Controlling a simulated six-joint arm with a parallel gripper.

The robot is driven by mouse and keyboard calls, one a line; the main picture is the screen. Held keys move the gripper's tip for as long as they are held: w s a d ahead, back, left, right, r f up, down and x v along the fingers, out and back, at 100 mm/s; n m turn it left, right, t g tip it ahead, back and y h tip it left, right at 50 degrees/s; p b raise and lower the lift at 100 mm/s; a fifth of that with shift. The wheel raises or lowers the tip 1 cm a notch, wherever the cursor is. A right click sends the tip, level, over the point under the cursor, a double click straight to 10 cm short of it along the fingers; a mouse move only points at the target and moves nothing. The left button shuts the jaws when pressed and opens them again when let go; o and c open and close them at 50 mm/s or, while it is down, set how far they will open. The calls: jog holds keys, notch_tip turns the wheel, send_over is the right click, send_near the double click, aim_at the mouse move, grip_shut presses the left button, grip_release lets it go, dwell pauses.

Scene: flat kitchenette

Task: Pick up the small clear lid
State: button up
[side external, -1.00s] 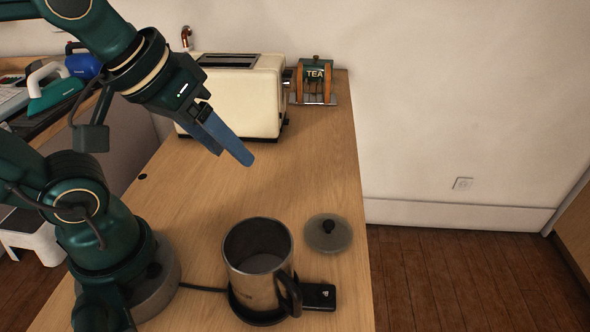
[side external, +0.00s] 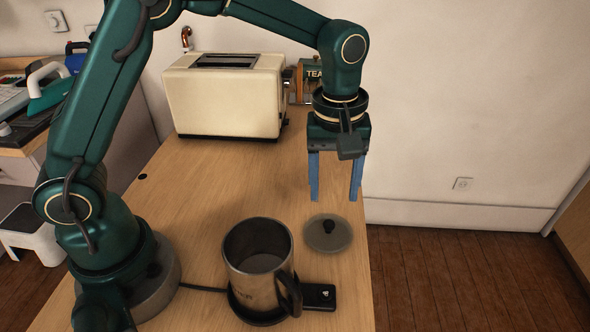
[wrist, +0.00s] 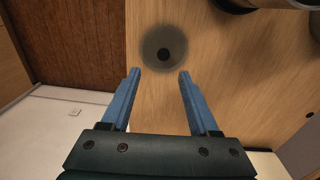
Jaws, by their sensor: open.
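The small clear lid (side external: 341,236) is a round, see-through grey disc with a black knob. It lies flat on the wooden counter, near the right edge and beside the steel kettle. My gripper (side external: 334,198) points down with its blue fingers apart and empty, above the counter and a little behind the lid in the side view. In the wrist view the lid (wrist: 152,48) shows just beyond the fingertips, with its knob between the lines of the two fingers (wrist: 158,73). Nothing hides the lid.
The open steel kettle (side external: 250,285) stands on its black base left of the lid. The counter (side external: 215,190) between toaster and kettle is clear.

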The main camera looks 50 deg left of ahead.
aim_at(329, 223)
jog(key=shift+s+d+f+g, duration=0.1)
jog(key=shift+s+f+g, duration=0.05)
jog(key=shift+f, duration=0.35)
jog(key=shift+s+d+f+g, duration=0.1)
jog(key=shift+s+f+g, duration=0.05)
jog(key=shift+f, duration=2.65)
grip_shut()
